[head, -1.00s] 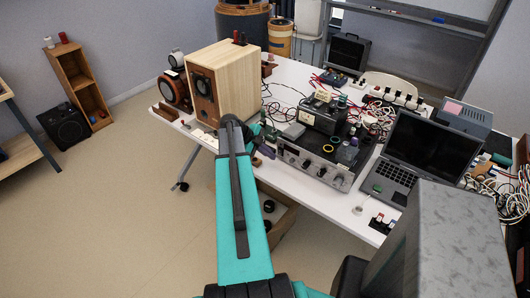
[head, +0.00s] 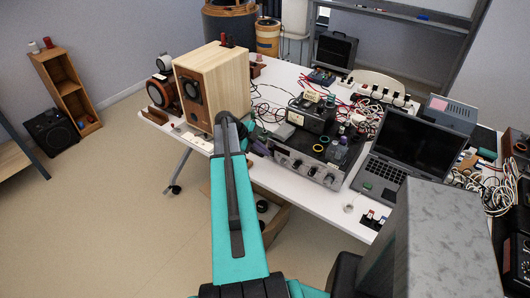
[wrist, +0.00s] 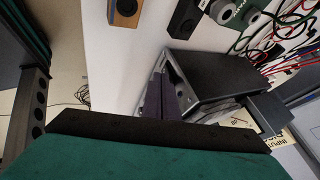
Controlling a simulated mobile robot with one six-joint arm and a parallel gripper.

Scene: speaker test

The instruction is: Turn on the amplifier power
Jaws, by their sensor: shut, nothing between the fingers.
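The amplifier (head: 308,172) is a dark unit with a silver front panel and a row of knobs, at the front edge of the white table. A smaller black unit (head: 311,117) stands on it. My gripper (head: 264,150) is shut and empty, just left of the amplifier's front panel; my arm hides part of it. In the wrist view, my dark purple fingers (wrist: 163,98) lie close together beside a dark box (wrist: 205,78), which looks like the amplifier. I cannot tell whether they touch it. The power switch cannot be made out.
A wooden speaker (head: 213,85) stands on the table left of the amplifier. An open laptop (head: 400,150) is close on its right. Loose cables and a white power strip (head: 380,95) lie behind. A grey block (head: 440,235) fills the lower right.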

